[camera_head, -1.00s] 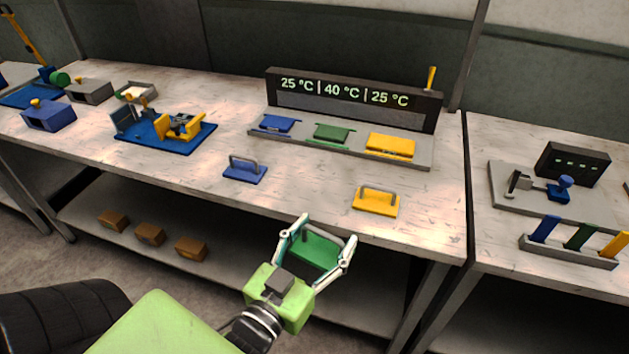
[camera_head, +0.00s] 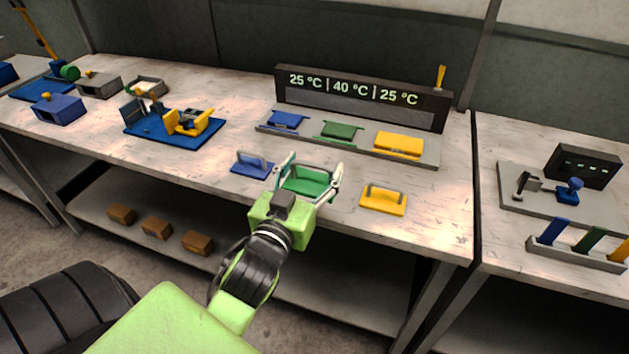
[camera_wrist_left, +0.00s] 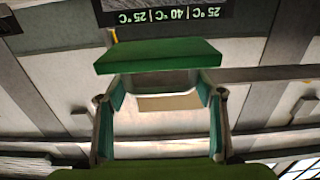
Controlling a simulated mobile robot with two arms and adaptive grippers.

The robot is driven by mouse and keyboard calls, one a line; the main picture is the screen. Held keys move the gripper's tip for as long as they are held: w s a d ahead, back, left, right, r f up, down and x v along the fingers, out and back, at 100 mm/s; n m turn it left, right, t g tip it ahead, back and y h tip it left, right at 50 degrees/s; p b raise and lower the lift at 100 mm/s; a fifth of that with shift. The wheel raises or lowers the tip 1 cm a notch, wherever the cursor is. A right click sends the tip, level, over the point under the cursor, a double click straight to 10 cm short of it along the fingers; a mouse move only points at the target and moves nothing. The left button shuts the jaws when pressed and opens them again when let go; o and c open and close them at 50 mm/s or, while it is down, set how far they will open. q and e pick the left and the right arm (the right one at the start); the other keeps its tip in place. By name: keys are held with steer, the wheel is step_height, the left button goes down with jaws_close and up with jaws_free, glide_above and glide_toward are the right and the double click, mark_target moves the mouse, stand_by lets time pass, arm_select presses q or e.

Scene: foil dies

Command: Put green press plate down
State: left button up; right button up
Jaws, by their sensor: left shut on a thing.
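My left gripper (camera_head: 308,182) is shut on the green press plate (camera_head: 303,183). In the head view the plate is between the fingers, over the front part of the table, between the blue press plate (camera_head: 252,164) and the yellow press plate (camera_head: 383,200). In the left wrist view the green plate (camera_wrist_left: 158,56) shows as a flat slab beyond the fingertips (camera_wrist_left: 160,88). I cannot tell whether it touches the tabletop. My right gripper is not in view.
Behind the gripper a grey base (camera_head: 350,145) carries blue, green and yellow dies under a temperature display (camera_head: 360,98). A blue fixture (camera_head: 170,130) stands left on the table (camera_head: 215,170). Brown blocks (camera_head: 157,227) lie on the lower shelf. A second table stands right.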

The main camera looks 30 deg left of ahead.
arm_select(q)
steer(key=w+a+f, duration=0.2)
steer(key=w, duration=0.1)
steer(key=w+a+f, duration=0.2)
steer(key=w+f, duration=0.1)
steer(key=w, duration=0.1)
steer(key=w+a+f+p, duration=0.1)
steer(key=w+a+f, duration=0.1)
steer(key=w+f, duration=0.1)
steer(key=shift+w+a+f, duration=0.1)
steer(key=shift+w+a, duration=0.2)
steer(key=shift+w, duration=0.05)
steer(key=f, duration=0.2)
steer(key=w+f, duration=0.1)
steer(key=shift+a+f, duration=0.15)
steer(key=shift+a, duration=0.15)
steer(key=shift+f, duration=0.35)
steer(key=shift+f, duration=0.2)
steer(key=o, duration=1.8)
steer(key=shift+s, duration=0.1)
